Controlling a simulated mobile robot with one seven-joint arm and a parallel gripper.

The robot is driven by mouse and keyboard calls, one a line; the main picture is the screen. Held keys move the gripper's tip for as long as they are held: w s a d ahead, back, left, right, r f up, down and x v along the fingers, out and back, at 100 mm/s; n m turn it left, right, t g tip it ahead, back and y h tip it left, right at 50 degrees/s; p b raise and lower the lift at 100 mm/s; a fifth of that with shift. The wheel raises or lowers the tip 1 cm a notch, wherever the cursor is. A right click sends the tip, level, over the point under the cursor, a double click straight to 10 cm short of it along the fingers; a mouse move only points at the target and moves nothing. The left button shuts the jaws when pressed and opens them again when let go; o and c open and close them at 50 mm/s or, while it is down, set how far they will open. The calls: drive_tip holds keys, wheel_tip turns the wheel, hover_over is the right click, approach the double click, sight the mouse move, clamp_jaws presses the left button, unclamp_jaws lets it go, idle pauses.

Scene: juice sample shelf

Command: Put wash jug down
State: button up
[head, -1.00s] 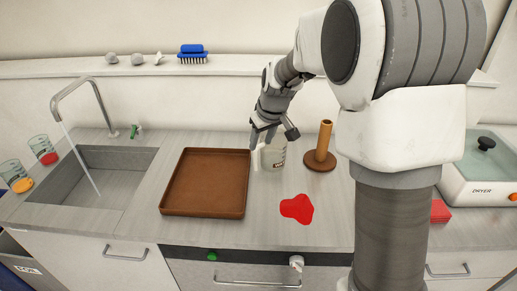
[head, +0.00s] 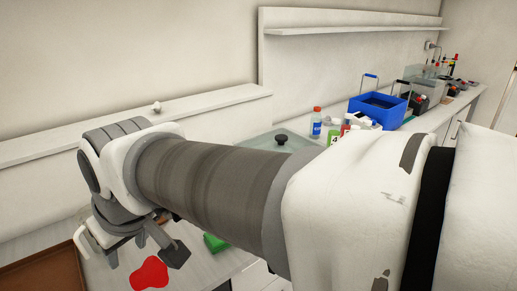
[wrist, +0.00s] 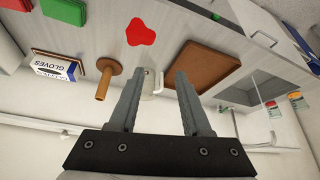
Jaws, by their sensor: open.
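The wash jug (wrist: 150,86) stands on the grey worktop in the wrist view, a small pale vessel between the wooden peg stand and the brown tray. It shows beyond and between the fingers of my gripper (wrist: 157,71), which is open and empty, apart from the jug. In the head view my gripper (head: 143,258) hangs over the worktop at the lower left. I cannot make out the jug there.
The brown tray (wrist: 206,68) and peg stand (wrist: 108,79) flank the jug. A red patch (head: 149,272) lies on the worktop. A glove box (wrist: 55,67) and green block (head: 215,242) lie nearby. A blue crate (head: 378,108) and bottles (head: 316,122) stand far right.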

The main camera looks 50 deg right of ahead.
drive_tip(key=shift+m, duration=0.4)
drive_tip(key=s, duration=0.3)
drive_tip(key=s+f, duration=0.1)
drive_tip(key=shift+s+d+f, duration=0.1)
drive_tip(key=shift+s+d, duration=0.2)
drive_tip(key=shift+s, duration=0.1)
